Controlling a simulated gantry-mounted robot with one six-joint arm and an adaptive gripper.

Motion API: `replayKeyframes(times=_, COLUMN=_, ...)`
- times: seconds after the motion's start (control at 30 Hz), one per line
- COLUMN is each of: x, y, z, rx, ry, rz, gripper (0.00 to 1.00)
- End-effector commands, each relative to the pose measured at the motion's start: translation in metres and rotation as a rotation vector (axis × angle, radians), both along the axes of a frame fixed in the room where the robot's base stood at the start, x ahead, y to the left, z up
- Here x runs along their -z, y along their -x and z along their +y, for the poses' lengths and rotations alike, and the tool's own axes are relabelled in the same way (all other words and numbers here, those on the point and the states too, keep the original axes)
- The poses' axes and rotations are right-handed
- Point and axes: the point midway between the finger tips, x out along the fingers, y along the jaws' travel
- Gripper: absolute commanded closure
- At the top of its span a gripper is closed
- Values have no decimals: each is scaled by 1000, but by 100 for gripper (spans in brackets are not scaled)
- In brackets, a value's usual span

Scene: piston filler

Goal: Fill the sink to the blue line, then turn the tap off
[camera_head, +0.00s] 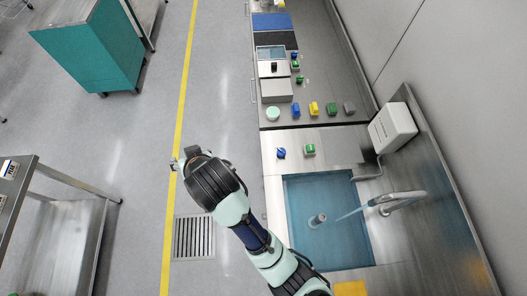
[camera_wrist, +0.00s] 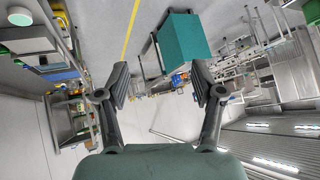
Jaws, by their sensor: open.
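The sink (camera_head: 276,210) is at lower right in the head view, with blue-tinted water (camera_head: 305,195) in its basin. A metal tap (camera_head: 400,199) reaches over it from the right, and a pale blue stream (camera_head: 352,213) runs from its spout into the basin. A short upright pipe (camera_head: 318,218) stands in the water. I cannot make out the blue line or the water level against it. My gripper (camera_head: 180,164) is left of the sink, over the floor, well apart from the tap. In the wrist view my gripper (camera_wrist: 160,84) is open and empty.
A blue knob (camera_head: 281,153) and a green one (camera_head: 309,150) sit behind the sink, near a white box (camera_head: 392,127). The counter beyond holds several coloured blocks. A teal cabinet (camera_head: 92,48) and metal table (camera_head: 60,240) stand left. The floor between is clear.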

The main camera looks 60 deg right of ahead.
Motion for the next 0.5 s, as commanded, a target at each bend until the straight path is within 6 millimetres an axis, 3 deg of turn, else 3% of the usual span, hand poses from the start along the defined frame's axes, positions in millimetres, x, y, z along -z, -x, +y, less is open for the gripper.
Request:
replayKeyframes(times=0.03, x=30, y=-5, z=-21, rx=61, ry=-35, rz=31, gripper=33)
replayKeyframes(times=0.17, x=86, y=-10, z=-79, rx=252, ry=-148, rz=121, gripper=33)
replayKeyframes(times=0.27, x=136, y=-4, z=-133, rx=437, ry=-253, rz=199, gripper=33)
replayKeyframes(times=0.4, x=218, y=32, z=-226, rx=792, ry=-439, rz=327, gripper=33)
replayKeyframes(times=0.5, x=260, y=72, z=-279, rx=1043, ry=-564, rz=409, gripper=33)
